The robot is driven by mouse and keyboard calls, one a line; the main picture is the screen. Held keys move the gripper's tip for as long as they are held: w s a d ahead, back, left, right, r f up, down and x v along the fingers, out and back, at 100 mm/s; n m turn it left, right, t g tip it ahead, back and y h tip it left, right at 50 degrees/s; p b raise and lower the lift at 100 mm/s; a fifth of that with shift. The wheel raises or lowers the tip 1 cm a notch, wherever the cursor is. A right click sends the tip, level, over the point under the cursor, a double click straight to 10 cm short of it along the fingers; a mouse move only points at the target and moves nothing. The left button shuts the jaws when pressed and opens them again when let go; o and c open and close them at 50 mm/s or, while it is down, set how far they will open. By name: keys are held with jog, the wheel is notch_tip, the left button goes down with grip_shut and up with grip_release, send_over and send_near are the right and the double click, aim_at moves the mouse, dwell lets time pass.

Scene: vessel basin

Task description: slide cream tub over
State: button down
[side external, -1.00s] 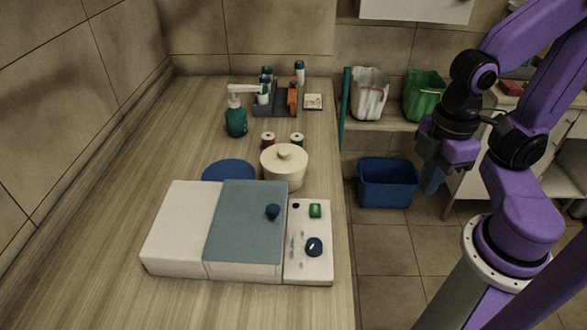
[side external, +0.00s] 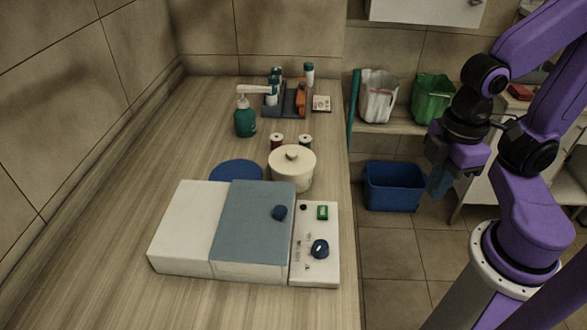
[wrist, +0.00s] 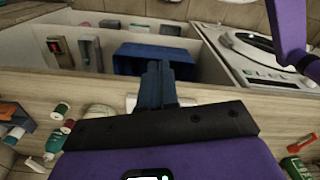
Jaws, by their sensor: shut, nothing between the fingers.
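The cream tub (side external: 292,170), round with a knobbed lid, stands upright on the wooden counter (side external: 150,150) in the side external view. It is just behind the blue-grey and white box. My gripper (side external: 438,186) is shut and empty, well to the right of the tub, past the counter's right edge. Its dark fingers also show together in the wrist view (wrist: 157,82). A pale rounded shape beside the spools in the wrist view is partly hidden by my gripper; I cannot tell whether it is the tub.
A blue disc (side external: 236,171) lies left of the tub, and two thread spools (side external: 277,141) stand behind it. The box (side external: 253,225) and a white panel with knobs (side external: 316,272) are in front. A green pump bottle (side external: 245,120) stands farther back. The counter's left side is clear.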

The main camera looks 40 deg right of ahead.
jog(key=w+d+r+n+t+y, duration=0.1)
jog(key=w+r+n, duration=0.1)
jog(key=w+n, duration=1.1)
jog(key=w+r+n+t+y, duration=0.15)
jog(key=w+n, duration=0.45)
jog(key=n, duration=1.3)
jog(key=shift+g+h, duration=0.35)
jog(key=shift+h, duration=0.1)
jog(key=x, duration=0.9)
jog(key=shift+d, duration=0.1)
jog(key=shift+w+a+f, duration=0.1)
jog(key=shift+w+a, duration=0.7)
jog(key=shift+w, duration=0.1)
jog(key=shift+w+a, duration=0.6)
jog(key=shift+w, duration=0.05)
